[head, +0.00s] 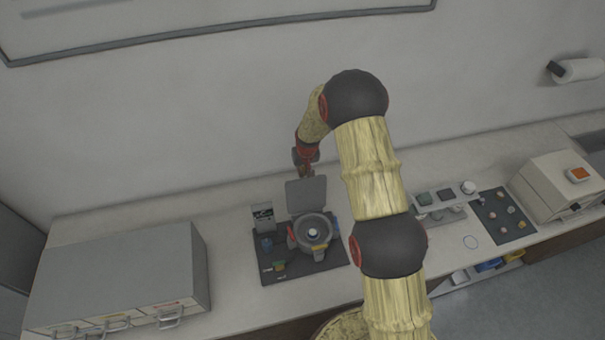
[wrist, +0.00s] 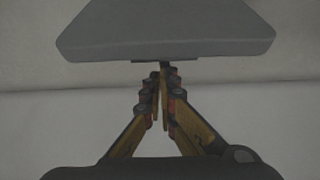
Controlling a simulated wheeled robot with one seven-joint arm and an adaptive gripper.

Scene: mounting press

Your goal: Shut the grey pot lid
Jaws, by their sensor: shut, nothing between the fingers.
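The grey pot lid (head: 306,194) stands raised and open at the back of the round grey pot (head: 312,230), which sits on a dark base plate (head: 290,277). In the wrist view the lid (wrist: 165,28) fills the top of the picture as a flat grey panel. My gripper (head: 306,172) is behind the lid, on the wall side, near its upper edge. In the wrist view my gripper (wrist: 163,75) is shut and empty, its fingertips close to the lid's edge. I cannot tell whether they touch it.
A grey drawer cabinet (head: 125,270) stands at the left. To the right are a small tray of parts (head: 436,215), a dark mat with round pieces (head: 502,215) and a beige machine (head: 560,187). The wall (head: 200,100) is close behind the pot.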

